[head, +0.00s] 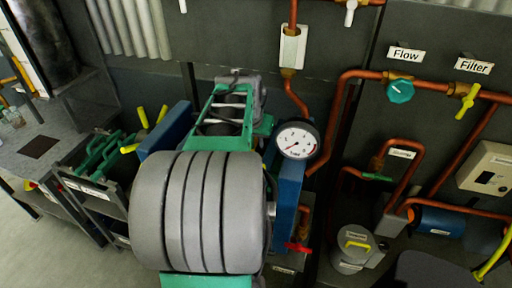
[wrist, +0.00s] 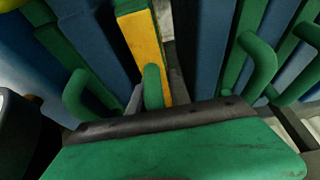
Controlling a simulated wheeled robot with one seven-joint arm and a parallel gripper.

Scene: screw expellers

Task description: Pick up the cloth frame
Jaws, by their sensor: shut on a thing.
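In the wrist view, my gripper (wrist: 155,84) is shut on an upright green handle (wrist: 152,86). The handle stands in front of a yellow-edged plate (wrist: 142,45), which I take to be the cloth frame. Where the handle joins the plate is hidden. Blue and green plates stand upright on both sides, close beside it. In the head view I cannot make out the fingertips or the held frame.
Other green handles (wrist: 262,62) stand close on the right. In the head view, a dark rack (head: 98,192) with green handles stands at the left. A pressure gauge (head: 297,140) is near the middle. Copper pipes (head: 430,84) and a teal valve (head: 400,91) line the right wall.

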